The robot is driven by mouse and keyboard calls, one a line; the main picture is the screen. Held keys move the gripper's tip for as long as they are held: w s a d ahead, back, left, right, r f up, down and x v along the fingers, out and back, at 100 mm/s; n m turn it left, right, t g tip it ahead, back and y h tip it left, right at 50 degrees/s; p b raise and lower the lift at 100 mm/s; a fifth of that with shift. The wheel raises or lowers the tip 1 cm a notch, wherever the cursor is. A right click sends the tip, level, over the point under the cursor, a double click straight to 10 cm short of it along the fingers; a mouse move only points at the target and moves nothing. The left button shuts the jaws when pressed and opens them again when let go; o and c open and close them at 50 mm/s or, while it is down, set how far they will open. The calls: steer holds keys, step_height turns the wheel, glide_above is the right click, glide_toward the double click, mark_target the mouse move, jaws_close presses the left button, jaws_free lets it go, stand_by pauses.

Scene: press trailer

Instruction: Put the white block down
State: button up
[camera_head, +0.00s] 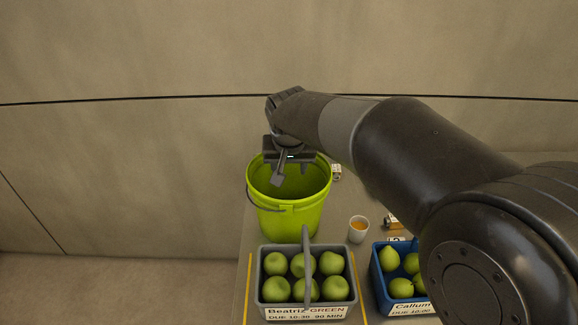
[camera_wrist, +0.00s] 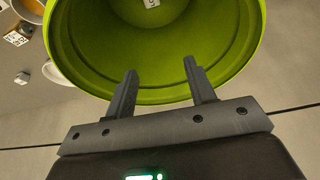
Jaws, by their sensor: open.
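A small white block (camera_wrist: 151,3) with a dark mark lies inside the green bucket (camera_wrist: 75,45) in the wrist view, cut off by the top edge. It is apart from my fingers. My gripper (camera_wrist: 160,68) is open and empty, its two fingers over the bucket's opening near the rim. In the head view my gripper (camera_head: 281,176) hangs over the bucket (camera_head: 290,222), and the bucket's floor is hidden. Another small white block with dark marks (camera_head: 337,171) stands on the table right of the bucket; a marked white block also shows in the wrist view (camera_wrist: 17,38).
A grey basket (camera_head: 306,313) of green apples stands in front of the bucket. A blue basket (camera_head: 377,275) of pears is to its right, partly behind my arm. A white cup (camera_head: 358,236) of orange-brown liquid stands between bucket and blue basket.

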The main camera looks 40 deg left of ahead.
steer(key=shift+r, duration=0.1)
stand_by(0.3)
step_height(320, 180, up, 7)
stand_by(0.4)
stand_by(0.4)
